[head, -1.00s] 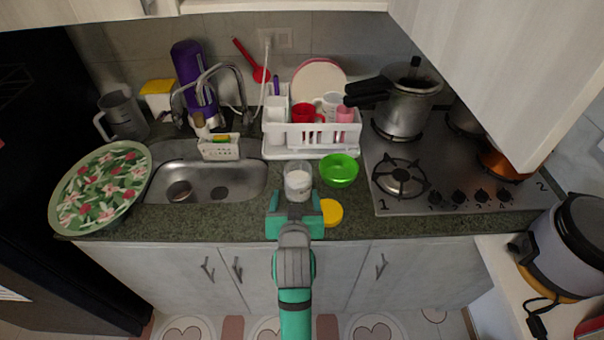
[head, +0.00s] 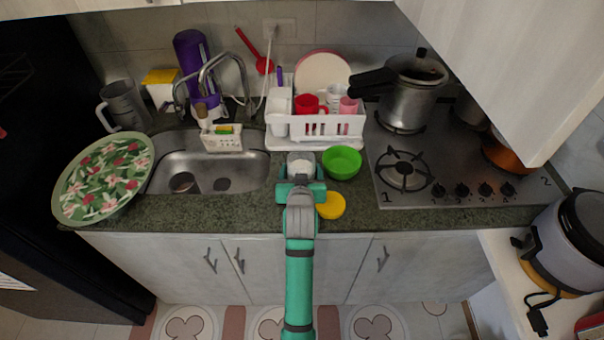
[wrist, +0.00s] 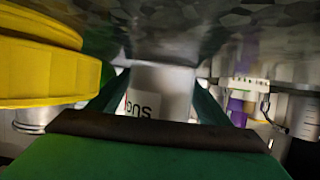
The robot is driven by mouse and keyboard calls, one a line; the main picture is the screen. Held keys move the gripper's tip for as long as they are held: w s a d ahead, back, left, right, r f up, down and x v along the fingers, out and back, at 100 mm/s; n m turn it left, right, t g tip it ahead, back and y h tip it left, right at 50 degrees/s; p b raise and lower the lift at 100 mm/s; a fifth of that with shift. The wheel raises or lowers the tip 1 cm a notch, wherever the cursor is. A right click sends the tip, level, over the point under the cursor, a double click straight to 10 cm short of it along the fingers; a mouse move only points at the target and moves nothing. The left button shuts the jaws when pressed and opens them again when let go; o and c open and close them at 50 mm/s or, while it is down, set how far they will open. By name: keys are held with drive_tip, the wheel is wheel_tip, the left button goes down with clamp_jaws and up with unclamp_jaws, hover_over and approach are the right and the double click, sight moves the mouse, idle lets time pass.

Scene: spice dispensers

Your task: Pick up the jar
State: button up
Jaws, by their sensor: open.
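The jar (head: 300,164) stands on the counter just in front of the dish rack, a clear jar with whitish contents. In the wrist view the jar (wrist: 160,92) shows a white label with dark letters and sits between the two green fingers. My gripper (head: 301,174) is open, with a finger on each side of the jar. I cannot tell whether the fingers touch it. My gripper hides the jar's near lower part in the head view.
A yellow lid (head: 331,205) lies close to the right of my gripper and looms in the wrist view (wrist: 50,72). A green bowl (head: 342,163) is right of the jar. The sink (head: 235,165) is left, the stove (head: 450,160) right, the dish rack (head: 315,143) behind.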

drive_tip(key=shift+w+f, duration=0.15)
drive_tip(key=shift+w, duration=0.25)
drive_tip(key=shift+s+a, duration=0.1)
drive_tip(key=shift+a, duration=0.25)
drive_tip(key=shift+c, duration=0.9)
drive_tip(key=shift+d, duration=0.3)
drive_tip(key=c, duration=1)
drive_tip(key=shift+s+d, duration=0.1)
drive_tip(key=shift+d, duration=0.1)
drive_tip(key=shift+c, duration=1)
